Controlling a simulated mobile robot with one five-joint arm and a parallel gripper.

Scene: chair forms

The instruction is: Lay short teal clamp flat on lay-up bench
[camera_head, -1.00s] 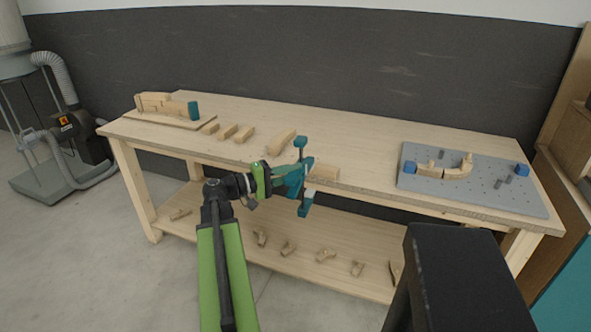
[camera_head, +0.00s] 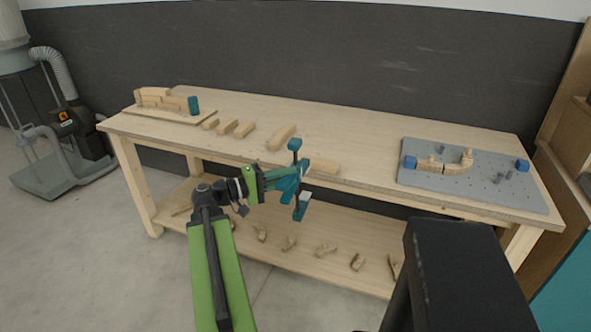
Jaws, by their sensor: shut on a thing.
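My gripper (camera_head: 272,182) is at the end of my green arm, near the front edge of the lay-up bench (camera_head: 370,150). In the picture the clamp overlaps the bench's front edge and the lower shelf. It looks clear of the bench top, but its exact height is hard to tell. The fingertips are partly hidden by the clamp.
Wooden blocks (camera_head: 281,137) lie along the bench middle, one (camera_head: 325,166) just right of the clamp. A grey pegboard (camera_head: 495,178) with blue blocks lies right. Bare bench top lies between blocks and pegboard.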

